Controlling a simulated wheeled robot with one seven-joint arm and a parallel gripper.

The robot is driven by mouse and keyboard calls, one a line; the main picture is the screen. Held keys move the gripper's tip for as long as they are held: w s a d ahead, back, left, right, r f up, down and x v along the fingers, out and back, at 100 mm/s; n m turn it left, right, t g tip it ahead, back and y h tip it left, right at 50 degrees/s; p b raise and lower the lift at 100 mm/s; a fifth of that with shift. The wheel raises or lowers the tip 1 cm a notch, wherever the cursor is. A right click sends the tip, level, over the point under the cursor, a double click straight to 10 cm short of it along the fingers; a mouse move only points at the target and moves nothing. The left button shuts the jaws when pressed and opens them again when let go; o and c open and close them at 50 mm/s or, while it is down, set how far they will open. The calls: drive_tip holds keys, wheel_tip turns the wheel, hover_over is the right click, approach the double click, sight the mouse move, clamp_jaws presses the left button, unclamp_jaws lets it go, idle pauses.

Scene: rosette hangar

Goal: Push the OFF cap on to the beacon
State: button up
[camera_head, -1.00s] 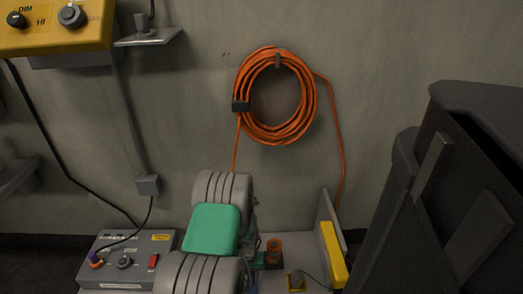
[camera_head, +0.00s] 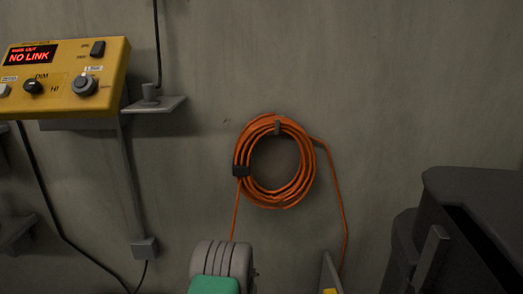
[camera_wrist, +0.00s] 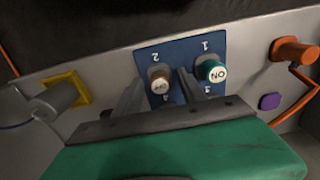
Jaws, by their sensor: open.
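In the wrist view the brown OFF cap (camera_wrist: 160,83) with a pale lettered face sits at a blue panel (camera_wrist: 181,52) marked with numbers. The green ON cap (camera_wrist: 212,72) is beside it to the right. My gripper (camera_wrist: 160,78) is open, with its fingers reaching toward the panel on either side of the OFF cap. I cannot tell whether they touch it. No part is labelled as the beacon. A grey cylinder (camera_wrist: 57,98) on a yellow square mount is at the left, and an orange cylinder (camera_wrist: 292,52) with an orange cable is at the right.
A yellow control box (camera_head: 75,75) reading "NO LINK" hangs on the wall at the upper left in the head view. A coiled orange cable (camera_head: 306,165) hangs on the wall. A purple patch (camera_wrist: 269,102) lies below the orange cylinder in the wrist view.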

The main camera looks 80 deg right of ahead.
clamp_jaws()
idle(0.6)
idle(0.8)
drive_tip(key=shift+r, duration=0.15)
drive_tip(key=shift+r+p, duration=2.5)
drive_tip(key=shift+r, duration=0.4)
